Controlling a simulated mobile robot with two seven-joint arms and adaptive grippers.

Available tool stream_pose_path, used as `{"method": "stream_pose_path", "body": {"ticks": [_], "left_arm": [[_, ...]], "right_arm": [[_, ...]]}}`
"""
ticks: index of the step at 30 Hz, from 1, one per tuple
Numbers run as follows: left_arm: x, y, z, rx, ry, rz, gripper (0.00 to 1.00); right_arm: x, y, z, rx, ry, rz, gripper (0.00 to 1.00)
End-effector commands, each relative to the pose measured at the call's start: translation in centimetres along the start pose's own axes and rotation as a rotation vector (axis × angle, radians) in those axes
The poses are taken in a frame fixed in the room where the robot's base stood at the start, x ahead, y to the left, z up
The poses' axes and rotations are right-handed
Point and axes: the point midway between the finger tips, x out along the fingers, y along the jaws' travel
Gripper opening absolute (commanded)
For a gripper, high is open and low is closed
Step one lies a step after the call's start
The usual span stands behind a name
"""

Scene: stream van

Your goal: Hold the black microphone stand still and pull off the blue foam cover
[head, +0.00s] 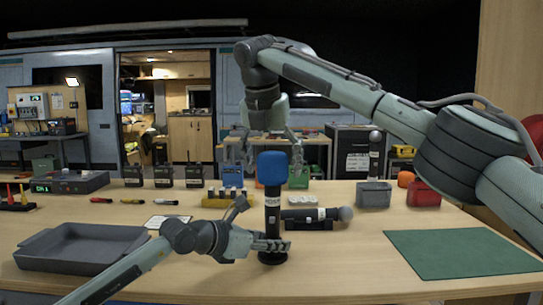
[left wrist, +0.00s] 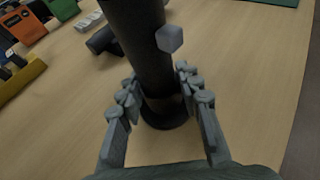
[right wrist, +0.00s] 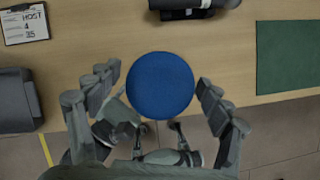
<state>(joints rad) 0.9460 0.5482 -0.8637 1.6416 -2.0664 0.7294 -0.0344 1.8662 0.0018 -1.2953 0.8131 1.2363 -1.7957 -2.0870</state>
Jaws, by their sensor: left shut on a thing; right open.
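The black microphone stand (head: 272,215) stands upright on the table with its round base down. The blue foam cover (head: 273,168) sits on its top. My left gripper (head: 280,245) is shut on the lower part of the stand, just above the base; the left wrist view shows its fingers on both sides of the black stand (left wrist: 140,45). My right gripper (head: 270,150) is open above the cover, fingers pointing down. In the right wrist view the round blue cover (right wrist: 160,86) lies between the open fingers, seen from above, with a gap on each side.
A second microphone (head: 318,214) lies in a cradle just behind the stand. A grey tray (head: 75,262) is at the left and a green mat (head: 460,254) at the right. Several radios stand along the back. A grey box (head: 374,195) and a red box (head: 424,195) are back right.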

Motion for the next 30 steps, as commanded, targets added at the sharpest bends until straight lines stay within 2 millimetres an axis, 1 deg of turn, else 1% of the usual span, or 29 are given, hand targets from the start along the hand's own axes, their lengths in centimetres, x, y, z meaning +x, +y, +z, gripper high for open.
{"method": "stream_pose_path", "body": {"ticks": [6, 7, 19, 20, 28, 30], "left_arm": [[0.01, 0.01, -0.02, 0.0, 0.0, 0.0, 0.02], [0.01, 0.01, -0.02, 0.0, 0.0, 0.0, 0.02], [0.01, 0.0, -0.01, 0.0, 0.0, 0.0, 0.02], [0.01, 0.0, -0.01, 0.0, 0.0, 0.0, 0.02], [0.01, -0.01, -0.01, 0.0, 0.0, 0.0, 0.02], [0.01, -0.01, -0.01, 0.0, 0.0, 0.0, 0.02]], "right_arm": [[0.06, 0.0, 0.0, 0.0, 0.0, 0.0, 0.79], [0.06, 0.0, 0.0, 0.0, 0.0, 0.0, 0.78], [0.03, 0.01, 0.0, 0.0, 0.0, 0.0, 0.28], [0.03, 0.01, 0.0, 0.0, 0.0, 0.0, 0.53], [0.02, 0.02, 0.0, 0.0, -0.001, 0.0, 0.19], [0.0, 0.02, 0.01, 0.0, -0.001, 0.0, 0.19]]}}
